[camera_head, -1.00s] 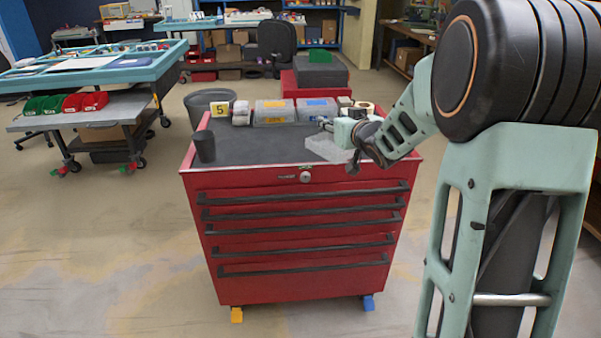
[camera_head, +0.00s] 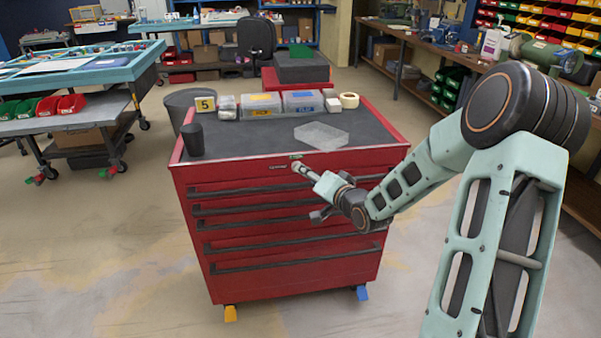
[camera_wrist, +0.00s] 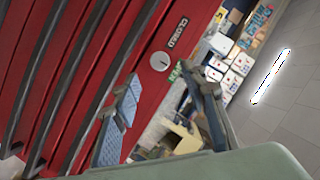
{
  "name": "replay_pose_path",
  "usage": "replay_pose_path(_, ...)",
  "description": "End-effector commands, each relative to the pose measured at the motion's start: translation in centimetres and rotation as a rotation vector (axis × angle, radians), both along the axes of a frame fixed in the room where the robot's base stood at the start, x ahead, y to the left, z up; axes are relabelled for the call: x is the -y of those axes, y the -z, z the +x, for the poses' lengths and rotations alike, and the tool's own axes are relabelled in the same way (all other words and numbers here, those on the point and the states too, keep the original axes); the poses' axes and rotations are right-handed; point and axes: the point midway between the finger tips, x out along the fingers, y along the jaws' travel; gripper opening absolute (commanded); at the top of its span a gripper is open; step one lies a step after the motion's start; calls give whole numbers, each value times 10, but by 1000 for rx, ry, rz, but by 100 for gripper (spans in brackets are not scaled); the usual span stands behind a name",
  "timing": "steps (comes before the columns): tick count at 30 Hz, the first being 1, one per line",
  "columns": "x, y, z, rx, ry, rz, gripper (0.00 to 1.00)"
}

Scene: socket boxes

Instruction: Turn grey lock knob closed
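The grey lock knob (camera_wrist: 159,61) is a small round disc on the red cabinet front, beside a plate (camera_wrist: 178,32) reading CLOSED in the wrist view. Its turned position is too small to tell. My gripper (camera_wrist: 161,80) is open and empty, with one finger on either side of the line towards the knob; the fingertips appear short of it, not around it. In the head view my gripper (camera_head: 300,173) is at the upper front of the red cabinet (camera_head: 275,232), just below its top edge, and largely covers the knob area.
The cabinet's dark top carries a black cup (camera_head: 193,140), a clear tray (camera_head: 321,135), lidded boxes (camera_head: 261,105) and a tape roll (camera_head: 349,100). Long drawer handles (camera_head: 280,262) stick out below my gripper. Open floor lies in front and to the left.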

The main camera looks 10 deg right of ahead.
Motion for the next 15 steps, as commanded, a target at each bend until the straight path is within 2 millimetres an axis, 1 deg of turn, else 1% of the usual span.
replay_pose_path(1,-5,5,10,0,-2,2,40)
replay_pose_path(6,-12,12,37,-1,-2,1,40)
replay_pose_path(10,-15,15,50,-1,-1,0,40)
replay_pose_path(15,-17,17,57,-1,0,-1,40)
